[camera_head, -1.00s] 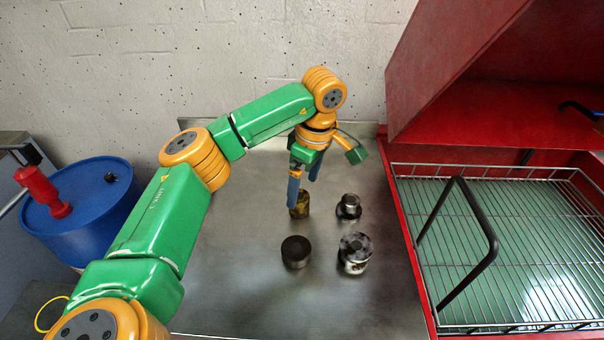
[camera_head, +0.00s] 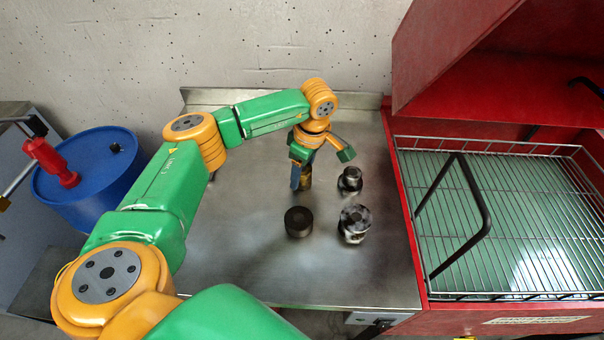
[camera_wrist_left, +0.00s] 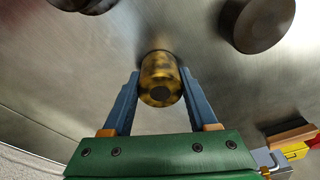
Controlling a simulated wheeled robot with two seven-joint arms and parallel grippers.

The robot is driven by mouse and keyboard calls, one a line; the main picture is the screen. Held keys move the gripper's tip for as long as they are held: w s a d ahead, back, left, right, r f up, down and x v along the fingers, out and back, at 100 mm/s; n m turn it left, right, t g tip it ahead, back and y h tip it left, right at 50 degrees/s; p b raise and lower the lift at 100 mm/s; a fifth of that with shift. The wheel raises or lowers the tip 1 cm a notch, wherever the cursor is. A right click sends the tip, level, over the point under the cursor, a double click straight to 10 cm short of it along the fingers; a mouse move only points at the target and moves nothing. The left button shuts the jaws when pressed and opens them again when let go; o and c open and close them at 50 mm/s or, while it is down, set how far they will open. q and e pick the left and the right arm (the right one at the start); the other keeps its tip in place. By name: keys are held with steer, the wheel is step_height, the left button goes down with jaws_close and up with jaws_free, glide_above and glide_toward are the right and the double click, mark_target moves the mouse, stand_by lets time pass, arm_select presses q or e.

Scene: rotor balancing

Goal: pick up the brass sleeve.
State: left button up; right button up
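The brass sleeve (camera_head: 307,181) stands upright on the metal bench top, partly hidden by a finger in the head view. In the left wrist view the mottled yellow sleeve (camera_wrist_left: 160,78) is between the two blue fingers. My left gripper (camera_head: 301,183) is lowered around it. In the wrist view the left gripper (camera_wrist_left: 160,72) looks open, with narrow gaps beside the sleeve's near end. Whether the fingertips touch it is hard to tell. My right gripper is not in view.
A dark puck (camera_head: 299,222), a larger mottled cylinder (camera_head: 354,223) and a small stepped dark part (camera_head: 350,180) stand near the sleeve. A red cabinet with a wire rack (camera_head: 510,215) is on the right. A blue drum (camera_head: 90,185) is on the left. The front of the bench is clear.

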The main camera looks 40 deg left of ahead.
arm_select(q)
steer(key=shift+w, duration=0.1)
jaws_close()
